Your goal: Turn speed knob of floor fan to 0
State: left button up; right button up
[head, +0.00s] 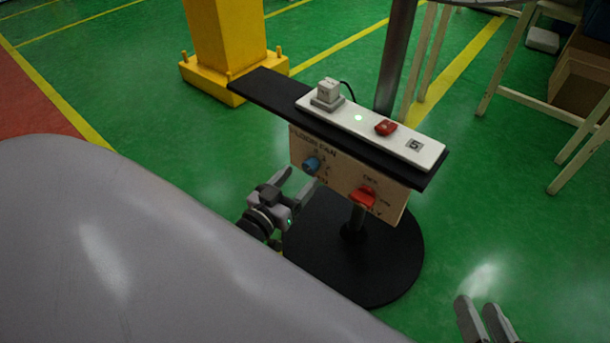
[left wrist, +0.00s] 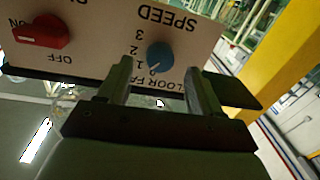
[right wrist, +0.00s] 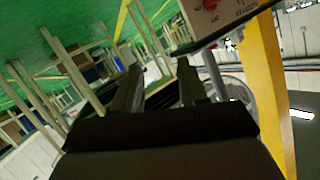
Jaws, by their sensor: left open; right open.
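The floor fan panel (head: 334,185) is a pale upright board under a black shelf. Its blue round speed knob (head: 311,165) is on the left side of the panel. In the left wrist view, the speed knob (left wrist: 160,55) shows between my fingertips, upside down; its white line points to the lower left, near the 0 and 1 marks, and I cannot tell exactly which. My left gripper (head: 297,184) is open, just in front of and below the knob, seemingly apart from it. My right gripper (head: 477,304) is open and empty, away from the panel at the lower right.
A red on/off switch (head: 362,197) sits right of the knob. Above, a white strip (head: 345,121) on the black shelf (head: 262,86) carries a grey-white block and a red button. A yellow post (head: 226,45) stands behind. Green floor right of the panel is clear.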

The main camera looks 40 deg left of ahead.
aim_at(307, 170)
pick_arm(q)
jog(key=shift+w+b, duration=0.3)
jog(key=shift+w, duration=1.45)
pick_arm(e)
jog(key=shift+d+t, duration=0.3)
jog(key=shift+d, duration=0.15)
pick_arm(q)
jog(key=c, duration=1.1)
jog(key=shift+o, duration=0.2)
